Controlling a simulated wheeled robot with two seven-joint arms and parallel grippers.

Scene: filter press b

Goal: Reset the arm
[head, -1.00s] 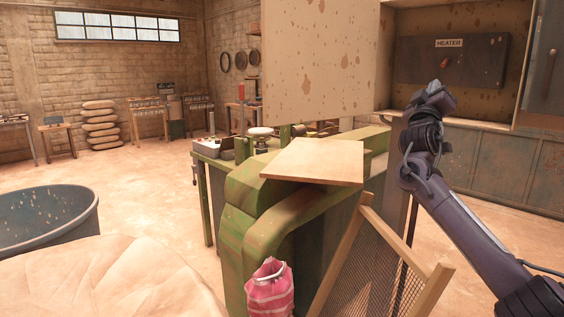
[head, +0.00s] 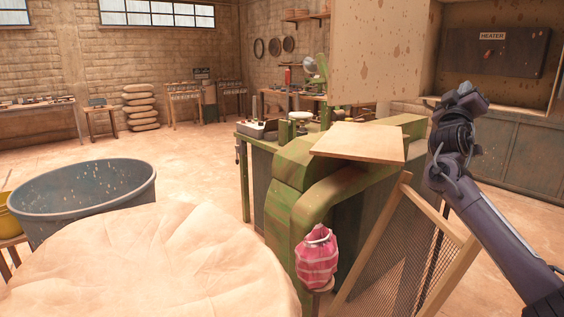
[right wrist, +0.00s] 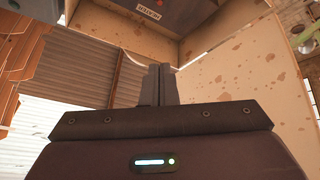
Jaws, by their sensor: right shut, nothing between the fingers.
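My right arm comes in from the lower right of the head view. Its gripper (head: 466,97) is raised in front of the open cabinet, apart from it as far as I can see. In the right wrist view the two dark fingers (right wrist: 157,84) are together and empty, pointing towards the cabinet's inside. My left gripper is not in view.
The open cabinet door (head: 380,50) hangs left of my right gripper. A green machine (head: 290,205) with a wooden board (head: 358,142) on it stands below. A framed mesh screen (head: 400,260), a pink-striped bundle (head: 317,262), a grey tub (head: 85,195) and a pale covered mound (head: 150,265) are nearby.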

